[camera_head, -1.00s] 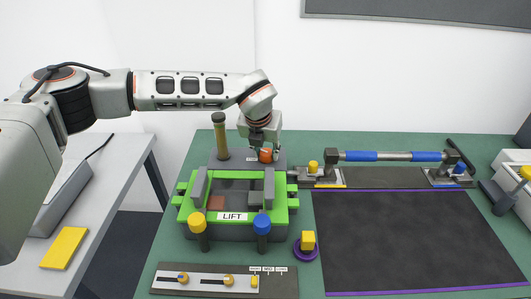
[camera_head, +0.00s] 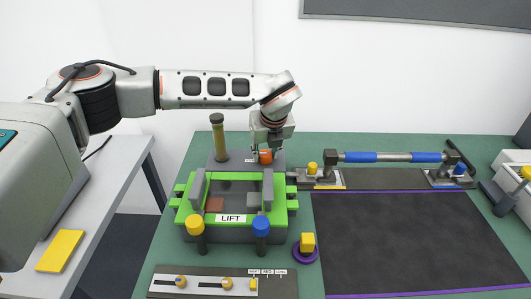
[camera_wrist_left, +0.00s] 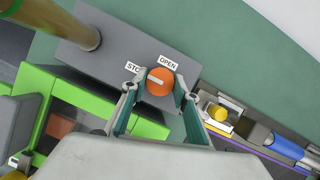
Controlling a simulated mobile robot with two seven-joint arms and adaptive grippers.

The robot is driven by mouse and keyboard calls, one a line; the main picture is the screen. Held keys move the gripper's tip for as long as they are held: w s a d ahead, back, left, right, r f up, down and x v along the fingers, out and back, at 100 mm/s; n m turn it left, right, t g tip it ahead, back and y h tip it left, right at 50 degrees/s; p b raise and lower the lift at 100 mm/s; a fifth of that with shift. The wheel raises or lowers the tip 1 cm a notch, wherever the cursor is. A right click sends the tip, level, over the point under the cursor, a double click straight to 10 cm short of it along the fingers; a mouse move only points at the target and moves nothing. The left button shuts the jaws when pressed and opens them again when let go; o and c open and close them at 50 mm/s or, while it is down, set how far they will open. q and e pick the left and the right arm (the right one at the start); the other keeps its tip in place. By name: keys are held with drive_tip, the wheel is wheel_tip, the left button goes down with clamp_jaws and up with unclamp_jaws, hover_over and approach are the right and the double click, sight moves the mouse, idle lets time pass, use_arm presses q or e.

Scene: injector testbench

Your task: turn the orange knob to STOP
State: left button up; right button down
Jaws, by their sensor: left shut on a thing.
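The orange knob (camera_head: 265,157) sits on a grey block behind the green LIFT fixture. In the left wrist view the knob (camera_wrist_left: 160,84) is round, with a pale line on its upper left part, on the side of the STOP label (camera_wrist_left: 132,67). The OPEN label (camera_wrist_left: 167,63) is just above it. My left gripper (camera_head: 266,151) comes down over the knob from above, with one finger on each side, shut on it. The STOP label is partly hidden by a finger. My right gripper is not in view.
A brass-coloured post (camera_head: 219,138) stands left of the knob on the same block. The green fixture (camera_head: 285,217) has yellow and blue knobs in front. A blue-handled bar (camera_head: 390,157) lies to the right, behind a dark mat (camera_head: 410,240).

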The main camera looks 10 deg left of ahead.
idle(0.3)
use_arm(q)
drive_tip(key=o, duration=1.1)
drive_tip(key=v, duration=1.2)
drive_tip(key=shift+d, duration=0.1)
drive_tip(key=shift+s, duration=0.1)
